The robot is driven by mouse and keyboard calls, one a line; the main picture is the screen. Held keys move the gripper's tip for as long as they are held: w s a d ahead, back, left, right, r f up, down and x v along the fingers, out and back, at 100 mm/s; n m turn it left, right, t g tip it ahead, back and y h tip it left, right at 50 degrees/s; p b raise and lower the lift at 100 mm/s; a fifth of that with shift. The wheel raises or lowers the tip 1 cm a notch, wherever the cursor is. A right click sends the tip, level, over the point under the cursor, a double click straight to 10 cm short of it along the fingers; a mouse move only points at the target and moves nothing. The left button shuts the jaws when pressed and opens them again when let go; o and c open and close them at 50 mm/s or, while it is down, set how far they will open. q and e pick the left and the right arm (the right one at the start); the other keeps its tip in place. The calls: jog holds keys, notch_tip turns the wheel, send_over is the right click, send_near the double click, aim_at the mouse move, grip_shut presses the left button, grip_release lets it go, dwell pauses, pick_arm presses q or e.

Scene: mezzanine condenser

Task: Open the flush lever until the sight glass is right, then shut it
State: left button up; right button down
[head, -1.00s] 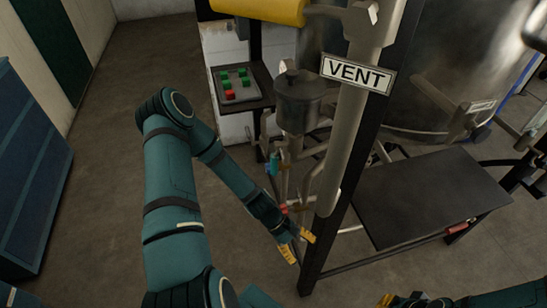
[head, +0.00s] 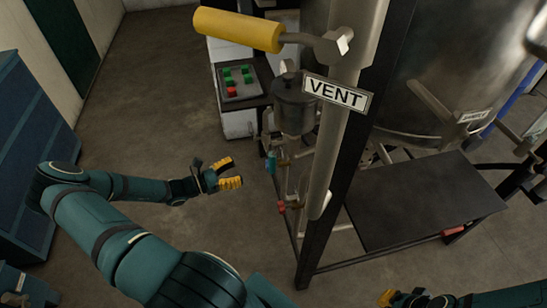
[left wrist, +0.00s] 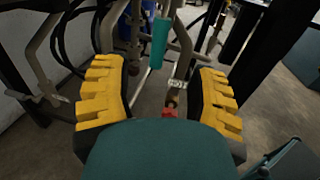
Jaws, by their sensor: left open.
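A small teal handle (head: 271,162) hangs on the thin pipework below a grey pot; it also shows in the left wrist view (left wrist: 160,43). A red handle (head: 282,207) sits lower on the same pipework, and its red part shows in the left wrist view (left wrist: 169,112). I cannot read which one is the flush lever, and I cannot make out the sight glass. My left gripper (head: 228,175) is open and empty, left of these handles and apart from them. My right gripper (head: 388,298) shows only a yellow fingertip at the bottom edge.
A yellow-handled lever (head: 238,29) stands above a sign (head: 337,93) reading VENT on a thick post. A dark table (head: 425,200) stands right, before a large metal tank (head: 425,75). A button panel (head: 237,83) is behind. Floor left of the pipework is clear.

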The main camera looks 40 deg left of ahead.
aim_at(272, 159)
pick_arm(q)
jog(key=b+x, duration=0.1)
jog(key=x, duration=1.2)
jog(key=shift+w+d+b, duration=0.2)
jog(key=shift+w+b, duration=0.05)
jog(key=shift+b, duration=0.15)
grip_shut()
